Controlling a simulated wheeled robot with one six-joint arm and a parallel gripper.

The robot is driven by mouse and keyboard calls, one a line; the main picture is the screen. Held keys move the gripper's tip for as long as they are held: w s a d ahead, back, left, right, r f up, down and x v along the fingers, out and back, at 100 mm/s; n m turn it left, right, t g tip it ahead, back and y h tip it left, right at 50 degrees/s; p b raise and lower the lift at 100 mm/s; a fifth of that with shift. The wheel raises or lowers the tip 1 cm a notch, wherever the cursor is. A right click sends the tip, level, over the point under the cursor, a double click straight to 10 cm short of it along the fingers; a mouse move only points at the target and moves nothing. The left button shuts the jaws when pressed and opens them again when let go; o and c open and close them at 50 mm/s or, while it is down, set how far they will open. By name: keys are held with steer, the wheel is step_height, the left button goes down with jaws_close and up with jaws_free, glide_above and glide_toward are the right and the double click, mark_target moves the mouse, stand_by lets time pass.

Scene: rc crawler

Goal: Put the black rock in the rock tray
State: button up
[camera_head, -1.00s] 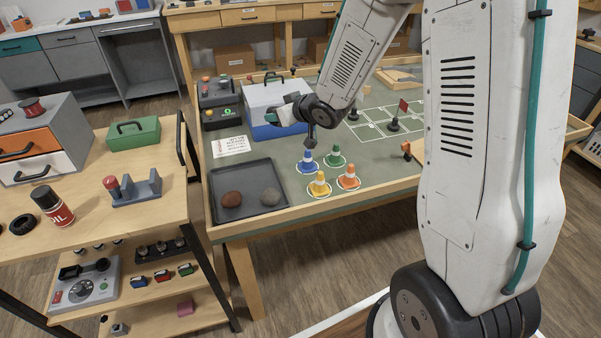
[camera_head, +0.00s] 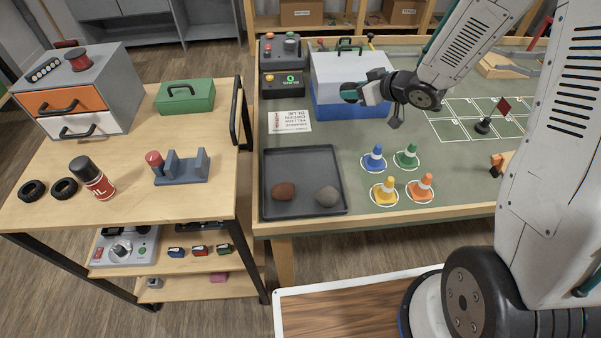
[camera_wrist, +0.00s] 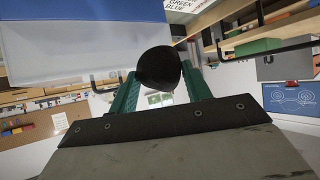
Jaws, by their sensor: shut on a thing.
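My gripper (camera_head: 350,93) points left above the green-topped table, in front of the blue and white box. In the wrist view my gripper (camera_wrist: 158,88) has its teal fingers shut on the black rock (camera_wrist: 158,68), which sticks out past the fingertips. In the head view the rock is too small and dark to make out clearly. The rock tray (camera_head: 303,152) is a dark, shallow tray at the table's front left corner, lower left of my gripper.
The blue and white box (camera_head: 345,75) stands behind the tray and to its right. A wooden cart (camera_head: 130,190) is at left.

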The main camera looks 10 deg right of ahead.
steer(key=s+a+f+n+g+y, duration=0.1)
steer(key=s+a+f+n+g, duration=0.1)
steer(key=s, duration=0.3)
steer(key=s+a+f+n+g+y, duration=0.1)
steer(key=s+a+f+n+g, duration=0.1)
steer(key=s, duration=0.3)
steer(key=s+a+f+n+g+y, duration=0.1)
steer(key=s+a+f+n+g, duration=0.1)
steer(key=s+f+n+g, duration=0.1)
steer(key=shift+s+a+f+n, duration=0.1)
steer(key=shift+s+f+n, duration=0.35)
steer(key=shift+s, duration=0.25)
steer(key=shift+s+a+f+n, duration=0.1)
steer(key=shift+s+f+n, duration=0.3)
steer(key=shift+s, duration=0.25)
glide_above(286, 165)
steer(key=s+d, duration=0.1)
steer(key=d, duration=0.1)
steer(key=shift+s+f, duration=0.1)
steer(key=shift+f, duration=0.55)
steer(key=shift+w+a, duration=0.45)
steer(key=shift+a, duration=0.25)
steer(key=shift+w+a+f, duration=0.1)
steer(key=shift+a+f, duration=0.05)
steer(key=shift+f, duration=0.8)
steer(key=shift+w+a+f, duration=0.1)
steer(key=shift+a+f, duration=0.05)
steer(key=shift+f, duration=0.75)
steer(key=o, duration=0.8)
steer(key=shift+o, duration=0.2)
